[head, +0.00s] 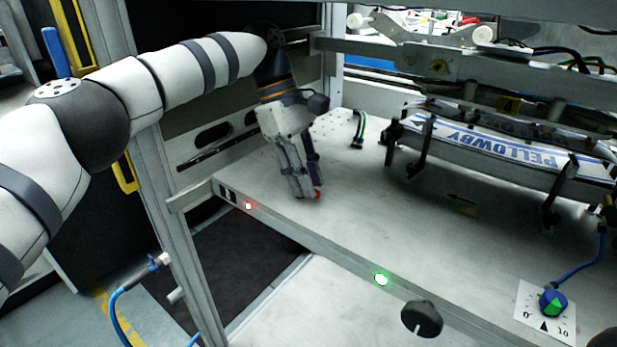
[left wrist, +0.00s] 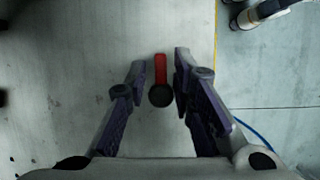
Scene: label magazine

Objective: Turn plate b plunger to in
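A small plunger with a red lever (left wrist: 160,68) and a dark round hub (left wrist: 160,95) lies between my left fingers in the left wrist view. In the head view only a red bit (head: 318,194) shows beside the fingertips; the rest is hidden behind them. I cannot read a plate b label. My left gripper (head: 306,193) points down at the pale plate (head: 350,215). Its fingers (left wrist: 159,58) are apart, one on each side of the red lever, with a gap visible on both sides. My right gripper is not in view.
A label magazine marked PELLOWBY (head: 500,148) with dark brackets stands at the right. A blue-green dial (head: 552,302), a black knob (head: 421,318), a green light (head: 381,279) and a red light (head: 248,205) are along the front.

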